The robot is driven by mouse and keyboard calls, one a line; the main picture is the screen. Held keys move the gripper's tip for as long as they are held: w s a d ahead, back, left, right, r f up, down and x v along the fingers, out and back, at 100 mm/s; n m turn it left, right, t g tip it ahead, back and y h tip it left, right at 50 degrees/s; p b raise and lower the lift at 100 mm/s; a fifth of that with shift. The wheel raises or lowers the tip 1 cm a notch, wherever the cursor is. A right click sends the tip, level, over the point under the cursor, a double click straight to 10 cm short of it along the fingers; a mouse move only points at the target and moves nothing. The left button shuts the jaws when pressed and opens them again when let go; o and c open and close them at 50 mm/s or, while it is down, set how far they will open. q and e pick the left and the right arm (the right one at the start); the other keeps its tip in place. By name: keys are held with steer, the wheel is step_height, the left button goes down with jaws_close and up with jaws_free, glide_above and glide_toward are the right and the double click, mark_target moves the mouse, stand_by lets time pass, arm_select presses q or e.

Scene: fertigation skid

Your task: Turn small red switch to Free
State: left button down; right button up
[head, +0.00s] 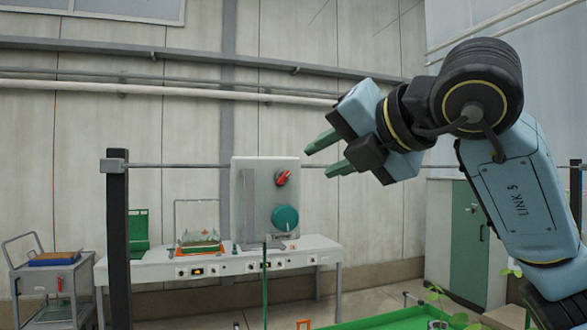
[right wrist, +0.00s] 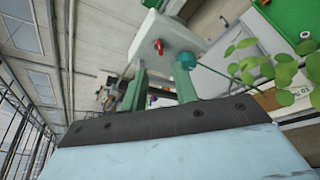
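The small red switch (head: 282,177) sits on the upper right part of a grey-white panel box (head: 245,205) in the head view. Its handle is tilted, and any label by it is too small to read. A larger teal knob (head: 285,218) is below it on the same box. My right gripper (head: 322,157) is open and empty, up and to the right of the switch and apart from it. In the right wrist view the red switch (right wrist: 158,46) shows beyond the two green fingers (right wrist: 160,90), with the teal knob (right wrist: 186,60) to its right. My left gripper is not in view.
A long white bench (head: 220,262) with instruments stands behind the box. A grey cart (head: 52,285) is at the left. A green cabinet (head: 468,240) is at the right. A green tray (head: 385,320) and a leafy plant (head: 445,305) are in front, low right. A horizontal rail (head: 180,165) runs between dark posts.

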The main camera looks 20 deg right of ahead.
mark_target(286, 176)
steer(key=p+x, duration=0.2)
steer(key=x, duration=0.7)
jaws_close()
